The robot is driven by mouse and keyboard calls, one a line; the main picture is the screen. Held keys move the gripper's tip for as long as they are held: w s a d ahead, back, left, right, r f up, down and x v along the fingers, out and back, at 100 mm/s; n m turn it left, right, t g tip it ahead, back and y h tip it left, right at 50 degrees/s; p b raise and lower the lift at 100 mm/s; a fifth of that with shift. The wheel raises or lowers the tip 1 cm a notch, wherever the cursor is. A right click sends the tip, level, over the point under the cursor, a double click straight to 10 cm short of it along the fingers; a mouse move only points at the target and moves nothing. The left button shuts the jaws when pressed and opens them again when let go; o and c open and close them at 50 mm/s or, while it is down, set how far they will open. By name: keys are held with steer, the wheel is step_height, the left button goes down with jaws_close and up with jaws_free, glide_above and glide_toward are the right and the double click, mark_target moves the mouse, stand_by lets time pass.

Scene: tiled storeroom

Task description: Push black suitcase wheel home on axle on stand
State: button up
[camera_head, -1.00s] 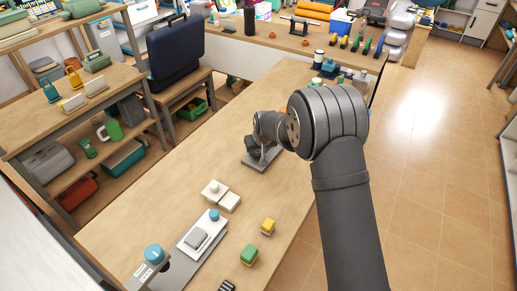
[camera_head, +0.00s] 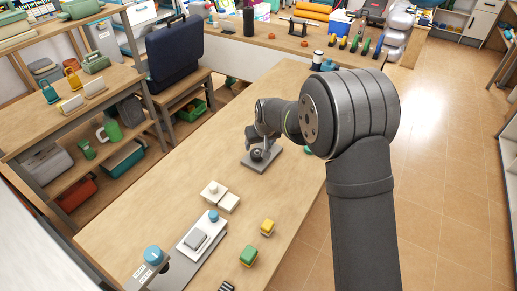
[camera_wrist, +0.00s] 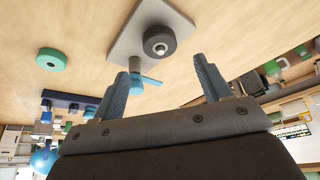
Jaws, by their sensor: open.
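The black suitcase wheel (camera_wrist: 159,41) sits on the stand (camera_wrist: 127,43), a grey plate on the table. A pale axle end shows at the wheel's centre in the wrist view. How far the wheel sits along the axle I cannot tell. In the head view the wheel (camera_head: 257,154) shows small and dark on the stand (camera_head: 262,165). My gripper (camera_wrist: 160,65) is open and empty, its two blue-grey fingers apart from the wheel. In the head view my gripper (camera_head: 249,137) is just beyond the wheel, partly hidden by my wrist.
A green disc (camera_wrist: 51,60) lies on the table, and a blue piece (camera_wrist: 147,80) shows by the left finger. White blocks (camera_head: 214,192), a yellow block (camera_head: 268,226) and a green block (camera_head: 249,255) stand toward the near end. Bare wood lies left of the stand.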

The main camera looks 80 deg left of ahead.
mark_target(257, 151)
steer(key=v, duration=1)
steer(key=shift+f, duration=0.1)
steer(key=x, duration=1.7)
steer(key=shift+a, duration=0.1)
steer(key=s+v, duration=0.1)
steer(key=v, duration=1.7)
steer(key=x, duration=1.1)
steer(key=w+x, duration=0.1)
steer(key=x, duration=0.5)
steer(key=shift+f, duration=0.2)
steer(key=shift+a, duration=0.3)
step_height(257, 151, up, 5)
steer(key=shift+d+r, duration=0.1)
